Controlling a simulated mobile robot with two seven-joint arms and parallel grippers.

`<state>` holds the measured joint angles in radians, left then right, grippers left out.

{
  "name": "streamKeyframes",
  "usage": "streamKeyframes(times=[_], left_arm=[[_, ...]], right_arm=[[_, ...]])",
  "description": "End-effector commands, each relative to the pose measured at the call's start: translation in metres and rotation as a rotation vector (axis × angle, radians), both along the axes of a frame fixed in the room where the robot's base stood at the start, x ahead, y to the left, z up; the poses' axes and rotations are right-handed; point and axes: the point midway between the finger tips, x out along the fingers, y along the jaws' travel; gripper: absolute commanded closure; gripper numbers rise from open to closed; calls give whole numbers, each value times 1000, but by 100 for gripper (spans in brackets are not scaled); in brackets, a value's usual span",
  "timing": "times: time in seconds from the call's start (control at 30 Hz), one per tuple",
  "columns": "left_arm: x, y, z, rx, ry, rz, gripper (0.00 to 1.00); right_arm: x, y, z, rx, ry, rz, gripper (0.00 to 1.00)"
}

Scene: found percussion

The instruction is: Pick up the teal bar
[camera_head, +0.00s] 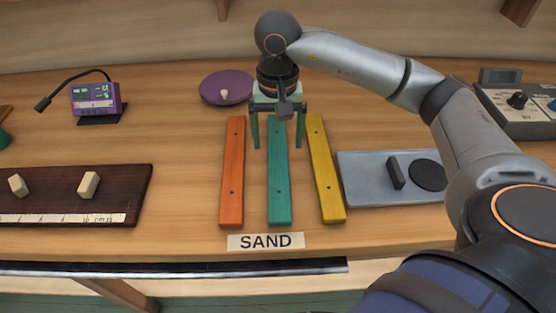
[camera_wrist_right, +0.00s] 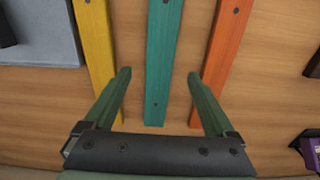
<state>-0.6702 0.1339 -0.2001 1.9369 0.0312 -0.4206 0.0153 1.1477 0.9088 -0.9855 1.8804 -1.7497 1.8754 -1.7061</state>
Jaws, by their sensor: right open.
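The teal bar (camera_head: 279,185) lies lengthwise on the table between an orange bar (camera_head: 232,180) and a yellow bar (camera_head: 326,175). My right gripper (camera_head: 278,146) is over the far end of the teal bar, its fingers open on either side of it. In the right wrist view, the teal bar (camera_wrist_right: 160,75) runs up the middle, and its near end lies between the open fingertips of my right gripper (camera_wrist_right: 158,75). The fingers appear apart from the bar; their height above the table is hard to tell. My left gripper is out of view.
A "SAND" label (camera_head: 265,241) lies at the bars' near ends. A grey plate with dark pieces (camera_head: 362,180) is close on the right. A purple disc (camera_head: 212,88) is behind left, and a dark board (camera_head: 135,195) lies left. Bare table separates the board and orange bar.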

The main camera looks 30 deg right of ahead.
Motion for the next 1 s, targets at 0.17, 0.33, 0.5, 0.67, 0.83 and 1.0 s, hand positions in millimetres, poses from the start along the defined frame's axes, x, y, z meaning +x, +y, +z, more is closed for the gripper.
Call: streamKeyframes(times=[0.17, 0.33, 0.5, 0.67, 0.83, 1.0], left_arm=[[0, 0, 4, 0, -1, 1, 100], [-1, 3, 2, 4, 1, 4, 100], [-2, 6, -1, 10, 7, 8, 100], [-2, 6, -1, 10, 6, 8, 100], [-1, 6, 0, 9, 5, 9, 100], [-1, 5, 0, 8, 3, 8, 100]], right_arm=[[-2, -1, -21, -1, 6, -1, 10], [-1, -1, -45, 0, 4, 0, 10], [-1, 0, -53, 0, 0, 1, 10], [-1, 0, -52, 1, -1, 0, 11], [-1, 0, -52, 1, -1, 0, 30], [-1, 0, -52, 1, -1, 0, 49]])
